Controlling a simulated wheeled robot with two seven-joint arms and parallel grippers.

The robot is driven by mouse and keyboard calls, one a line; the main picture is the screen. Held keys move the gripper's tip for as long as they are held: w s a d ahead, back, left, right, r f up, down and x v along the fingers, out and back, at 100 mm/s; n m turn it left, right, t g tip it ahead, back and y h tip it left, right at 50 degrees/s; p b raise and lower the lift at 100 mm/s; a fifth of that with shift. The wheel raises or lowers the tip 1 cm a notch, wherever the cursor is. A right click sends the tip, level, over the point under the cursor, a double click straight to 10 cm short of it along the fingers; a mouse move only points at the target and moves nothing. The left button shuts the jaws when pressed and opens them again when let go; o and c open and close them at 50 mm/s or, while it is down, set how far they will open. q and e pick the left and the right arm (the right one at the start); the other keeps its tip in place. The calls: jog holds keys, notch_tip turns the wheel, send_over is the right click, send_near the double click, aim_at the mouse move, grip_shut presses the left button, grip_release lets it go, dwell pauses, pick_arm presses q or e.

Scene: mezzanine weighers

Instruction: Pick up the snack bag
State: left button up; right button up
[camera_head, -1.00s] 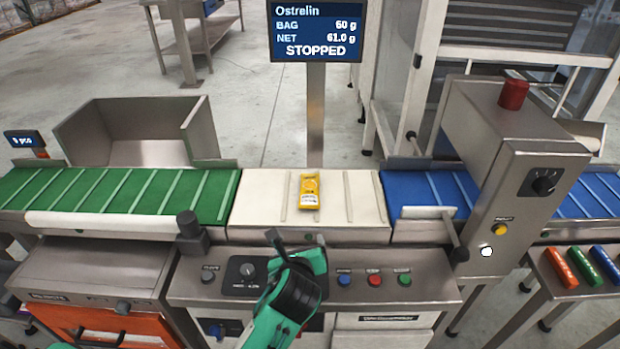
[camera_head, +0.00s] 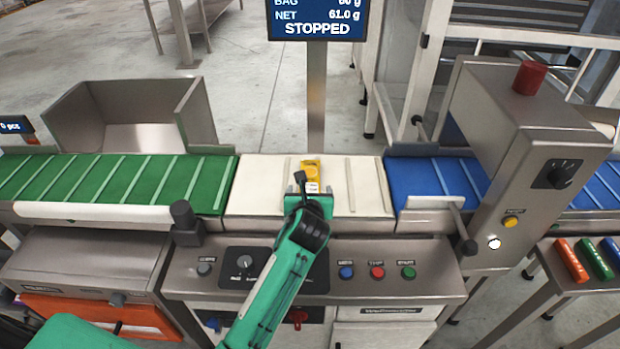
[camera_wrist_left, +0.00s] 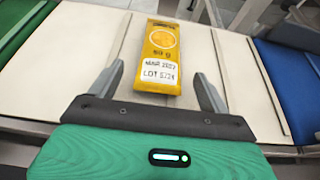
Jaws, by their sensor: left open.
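The yellow snack bag (camera_head: 311,172) lies flat on the white middle belt (camera_head: 260,185), partly hidden behind my left gripper in the head view. The left wrist view shows the bag (camera_wrist_left: 161,50) with an orange fruit picture and a white date label. My left gripper (camera_head: 314,183) is open above the belt at the bag's near end. In the left wrist view its two fingers (camera_wrist_left: 158,90) are spread to either side of the bag's near end, with gaps between them and the bag. My right gripper is not in view.
A green belt (camera_head: 110,184) is on the left and a blue belt (camera_head: 435,178) on the right. A metal housing with a red beacon (camera_head: 529,78) stands over the blue belt. A screen (camera_head: 316,20) on a post reads STOPPED. The control panel (camera_head: 390,262) has several buttons.

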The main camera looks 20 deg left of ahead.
aim_at(310, 186)
pick_arm(q)
jog(key=x, duration=0.4)
jog(key=shift+w, duration=0.2)
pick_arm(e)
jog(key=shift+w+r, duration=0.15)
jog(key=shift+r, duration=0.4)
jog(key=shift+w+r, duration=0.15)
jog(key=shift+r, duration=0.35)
pick_arm(q)
jog(key=shift+c, duration=0.4)
jog(key=c, duration=1)
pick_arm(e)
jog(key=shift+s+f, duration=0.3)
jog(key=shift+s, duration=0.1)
pick_arm(q)
jog(key=shift+r, duration=0.1)
